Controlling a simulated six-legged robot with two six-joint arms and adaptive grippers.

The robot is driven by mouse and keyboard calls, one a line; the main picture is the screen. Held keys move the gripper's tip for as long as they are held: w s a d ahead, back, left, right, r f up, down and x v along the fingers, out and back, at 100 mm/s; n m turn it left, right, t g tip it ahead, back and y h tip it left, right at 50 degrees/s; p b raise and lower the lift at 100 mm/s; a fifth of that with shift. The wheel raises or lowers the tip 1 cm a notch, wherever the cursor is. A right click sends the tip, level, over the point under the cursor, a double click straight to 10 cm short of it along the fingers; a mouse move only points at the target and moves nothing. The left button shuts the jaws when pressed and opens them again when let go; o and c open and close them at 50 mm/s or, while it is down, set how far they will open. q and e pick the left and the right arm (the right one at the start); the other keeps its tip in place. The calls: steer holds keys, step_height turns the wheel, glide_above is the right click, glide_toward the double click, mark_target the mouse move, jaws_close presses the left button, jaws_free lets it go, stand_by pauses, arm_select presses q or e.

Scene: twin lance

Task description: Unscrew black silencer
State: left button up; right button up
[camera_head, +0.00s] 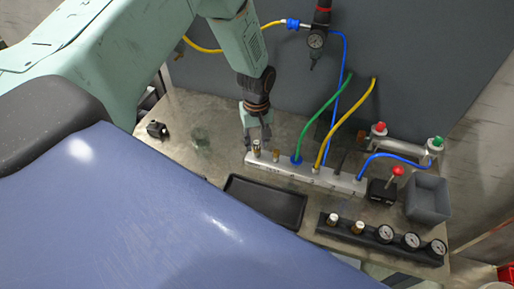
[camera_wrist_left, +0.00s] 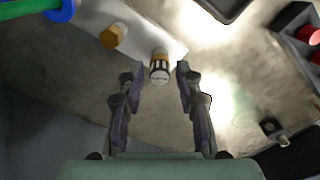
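The black silencer (camera_head: 256,148), dark with brass-coloured parts, stands at the left end of the silver manifold block (camera_head: 345,181). My left gripper (camera_head: 257,136) points down over that end of the block. In the left wrist view my left gripper (camera_wrist_left: 160,68) is open, one finger on each side of the silencer, with visible gaps. A brass silencer (camera_wrist_left: 114,35) stands beside it, outside the fingers. My right gripper is not in view.
Green, yellow and blue hoses rise from the block. A black tray (camera_head: 265,203) lies in front. A black rack with gauges (camera_head: 385,234) and a grey bin (camera_head: 428,200) stand to the right. A small black part (camera_head: 157,129) lies at left. A grey panel stands behind.

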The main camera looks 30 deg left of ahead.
arm_select(q)
steer(key=m+b, duration=0.1)
steer(key=m, duration=0.2)
steer(key=shift+m, duration=0.3)
steer(key=m, duration=0.3)
steer(key=shift+w+b, duration=0.1)
steer(key=shift+b, duration=0.3)
steer(key=m+b, duration=0.1)
steer(key=m, duration=0.5)
steer(key=shift+a+m+b, duration=0.1)
steer(key=shift+m+b, duration=0.25)
steer(key=shift+m, duration=0.05)
steer(key=m+b, duration=0.1)
steer(key=m, duration=0.3)
steer(key=shift+w, duration=0.15)
steer(key=m, duration=0.3)
steer(key=shift+r, duration=0.15)
steer(key=c, duration=0.7)
steer(key=shift+w, duration=0.1)
jaws_close()
